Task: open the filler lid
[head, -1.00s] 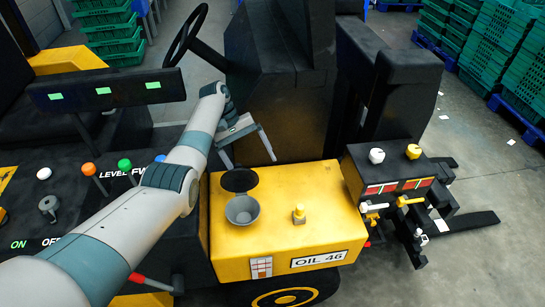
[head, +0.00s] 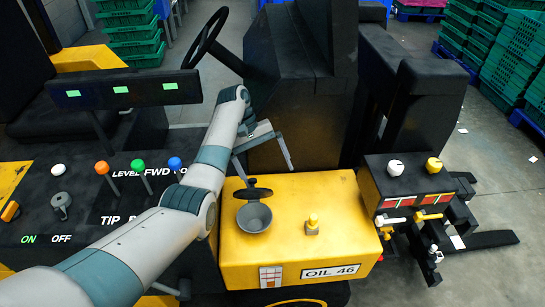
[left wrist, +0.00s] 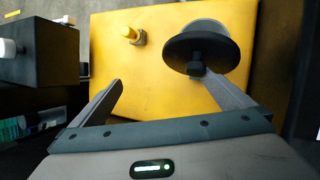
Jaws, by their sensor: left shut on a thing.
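The black round filler lid (head: 254,194) is tilted over the rear edge of the grey filler cup (head: 254,218) on the yellow oil box (head: 325,210). The cup's mouth shows. My right gripper is not in view.
A yellow plug (head: 312,224) stands on the box right of the cup. A black block with knobs and levers (head: 408,180) is further right. A control panel with coloured knobs (head: 105,180) is at left, and a steering wheel (head: 206,38) behind.

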